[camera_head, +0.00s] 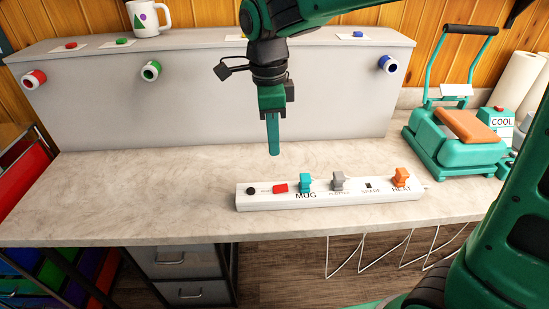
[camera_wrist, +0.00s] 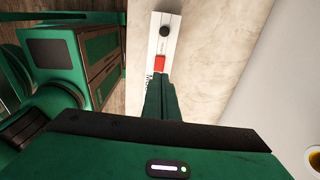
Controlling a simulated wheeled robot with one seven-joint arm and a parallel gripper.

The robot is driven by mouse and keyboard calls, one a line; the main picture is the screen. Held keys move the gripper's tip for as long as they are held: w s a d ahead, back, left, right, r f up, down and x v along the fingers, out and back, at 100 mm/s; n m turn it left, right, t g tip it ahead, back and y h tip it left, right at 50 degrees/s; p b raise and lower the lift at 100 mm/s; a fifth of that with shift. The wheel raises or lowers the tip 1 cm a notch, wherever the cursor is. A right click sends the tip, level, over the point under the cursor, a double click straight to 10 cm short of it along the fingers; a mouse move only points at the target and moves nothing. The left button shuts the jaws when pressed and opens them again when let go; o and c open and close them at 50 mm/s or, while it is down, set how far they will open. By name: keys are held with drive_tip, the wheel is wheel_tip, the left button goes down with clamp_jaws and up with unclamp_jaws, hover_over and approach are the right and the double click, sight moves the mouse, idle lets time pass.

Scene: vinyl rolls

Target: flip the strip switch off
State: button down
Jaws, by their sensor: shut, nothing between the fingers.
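A white power strip (camera_head: 322,203) lies along the front of the counter. Its red switch (camera_head: 280,188) sits near the left end, beside a round black knob or button (camera_head: 250,191). Teal, grey and orange plugs stand in the strip to the right of the switch. My gripper (camera_head: 274,153) is shut and empty, pointing down above the counter, behind and above the switch. In the wrist view the red switch (camera_wrist: 160,63) and black knob (camera_wrist: 165,31) show just beyond my closed fingertips (camera_wrist: 161,78). I cannot tell which way the switch is tilted.
A teal heat press (camera_head: 456,140) stands at the right, with a COOL-labelled item (camera_head: 500,125) beside it. A grey raised shelf (camera_head: 200,105) with a mug (camera_head: 148,18) and coloured rolls runs along the back. The counter left of the strip is clear.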

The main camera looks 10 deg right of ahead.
drive_tip(key=shift+r, duration=1.15)
drive_tip(key=s+d+f+n, duration=0.1)
drive_tip(key=s+d+n, duration=0.25)
drive_tip(key=d, duration=0.85)
drive_tip(key=s+d+f+n, duration=0.1)
drive_tip(key=s+d+n, duration=0.25)
drive_tip(key=d, duration=0.75)
drive_tip(key=s+d+f+n, duration=0.2)
drive_tip(key=s+d, duration=0.3)
drive_tip(key=s, duration=0.2)
drive_tip(key=s+d+f+n, duration=0.3)
drive_tip(key=s+d, duration=0.1)
drive_tip(key=s, duration=0.3)
drive_tip(key=shift+s+d+f+n+y, duration=0.3)
drive_tip(key=shift+d+y, duration=0.1)
